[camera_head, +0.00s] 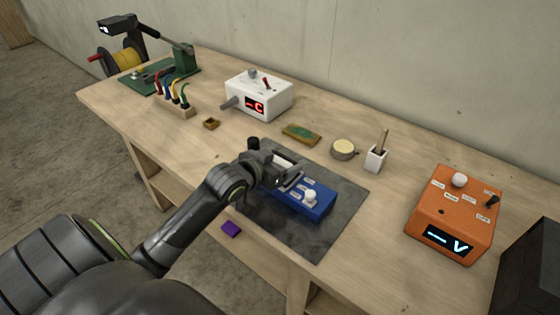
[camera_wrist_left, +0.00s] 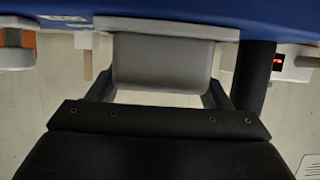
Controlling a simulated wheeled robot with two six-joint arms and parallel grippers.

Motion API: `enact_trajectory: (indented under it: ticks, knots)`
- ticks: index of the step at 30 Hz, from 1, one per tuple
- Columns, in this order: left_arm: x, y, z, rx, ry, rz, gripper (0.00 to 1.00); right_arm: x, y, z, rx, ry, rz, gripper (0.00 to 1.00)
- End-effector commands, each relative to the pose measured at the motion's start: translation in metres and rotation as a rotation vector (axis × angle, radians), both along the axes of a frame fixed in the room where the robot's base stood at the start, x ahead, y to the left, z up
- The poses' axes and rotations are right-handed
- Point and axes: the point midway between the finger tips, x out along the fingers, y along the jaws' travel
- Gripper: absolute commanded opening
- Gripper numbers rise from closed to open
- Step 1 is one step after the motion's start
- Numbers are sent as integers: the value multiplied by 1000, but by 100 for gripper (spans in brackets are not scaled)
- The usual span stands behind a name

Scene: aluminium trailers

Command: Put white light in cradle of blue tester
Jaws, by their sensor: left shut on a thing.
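The blue tester (camera_head: 318,212) lies on the dark mat, with a white knob (camera_head: 310,195) and labels on its top. It fills the top edge of the left wrist view (camera_wrist_left: 190,6). My left gripper (camera_head: 290,180) is over the tester's far left part. It is shut on a pale grey block (camera_wrist_left: 162,62), perhaps the white light, close against a light plate at the blue body. Whether the block sits in the cradle I cannot tell; the gripper hides that spot in the head view. A black post (camera_wrist_left: 255,75) stands beside it. My right gripper is not in view.
The dark mat (camera_head: 340,190) has bare room right of the tester. An orange tester (camera_head: 455,215) stands at the right, a white tester (camera_head: 258,97) at the back left. A green board (camera_head: 301,134), a round tin (camera_head: 343,149) and a white cup (camera_head: 376,158) line the back.

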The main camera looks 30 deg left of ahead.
Motion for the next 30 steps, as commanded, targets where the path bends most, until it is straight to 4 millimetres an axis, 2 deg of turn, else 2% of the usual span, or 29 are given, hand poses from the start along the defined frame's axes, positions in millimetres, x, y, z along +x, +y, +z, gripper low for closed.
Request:
enact_trajectory:
  ticks: [3,4,8,20,26,30]
  knots:
    - [0,0,-3,0,-1,0,46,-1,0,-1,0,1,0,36]
    - [0,0,-2,0,0,0,76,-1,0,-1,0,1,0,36]
    - [0,0,-2,0,0,0,93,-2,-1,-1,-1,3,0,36]
    - [-4,1,2,1,-1,1,94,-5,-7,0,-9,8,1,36]
    - [-31,3,13,5,0,-2,94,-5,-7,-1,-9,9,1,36]
    - [-59,5,24,7,1,-3,94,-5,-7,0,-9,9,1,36]
